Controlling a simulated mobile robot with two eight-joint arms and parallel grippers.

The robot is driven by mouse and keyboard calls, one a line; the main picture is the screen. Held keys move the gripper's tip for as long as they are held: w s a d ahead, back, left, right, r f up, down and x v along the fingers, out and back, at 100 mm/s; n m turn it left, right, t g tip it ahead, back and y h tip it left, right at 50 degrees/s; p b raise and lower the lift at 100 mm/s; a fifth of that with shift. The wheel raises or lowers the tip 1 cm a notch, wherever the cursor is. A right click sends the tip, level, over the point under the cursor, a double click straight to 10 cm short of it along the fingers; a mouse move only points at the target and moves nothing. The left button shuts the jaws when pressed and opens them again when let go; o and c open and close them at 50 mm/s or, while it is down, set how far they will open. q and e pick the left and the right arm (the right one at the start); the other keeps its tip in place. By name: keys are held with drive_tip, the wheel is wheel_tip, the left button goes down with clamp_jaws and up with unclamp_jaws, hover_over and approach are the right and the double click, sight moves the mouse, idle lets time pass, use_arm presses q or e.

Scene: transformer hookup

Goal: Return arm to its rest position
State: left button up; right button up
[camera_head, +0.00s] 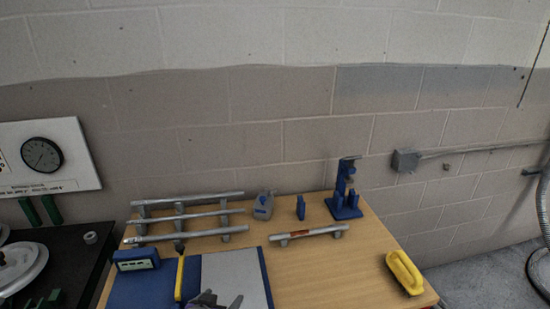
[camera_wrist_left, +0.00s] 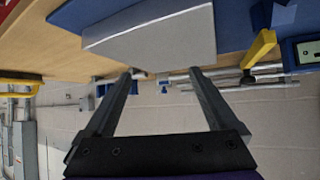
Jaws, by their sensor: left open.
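My left gripper (camera_head: 217,300) shows only in part at the bottom edge of the head view, in front of the grey panel (camera_head: 232,274) on the wooden table (camera_head: 325,275). In the left wrist view its two dark fingers (camera_wrist_left: 165,73) are spread apart with nothing between them. The grey panel (camera_wrist_left: 155,38) shows beyond the fingertips there, upside down. I cannot tell how far the gripper is above the table. My right gripper is in neither view.
A block wall stands behind. A black bench (camera_head: 65,265) is at left.

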use_arm(q)
drive_tip(key=s+a+f+n+g+y, duration=0.1)
drive_tip(key=s+a+g, duration=0.1)
drive_tip(key=s, duration=0.6)
drive_tip(key=s+a+f+g+y, duration=0.1)
drive_tip(key=s+f+g, duration=0.1)
drive_tip(key=s, duration=0.6)
drive_tip(key=shift+s+a+n+g, duration=0.35)
drive_tip(key=shift+a+n+g, duration=0.05)
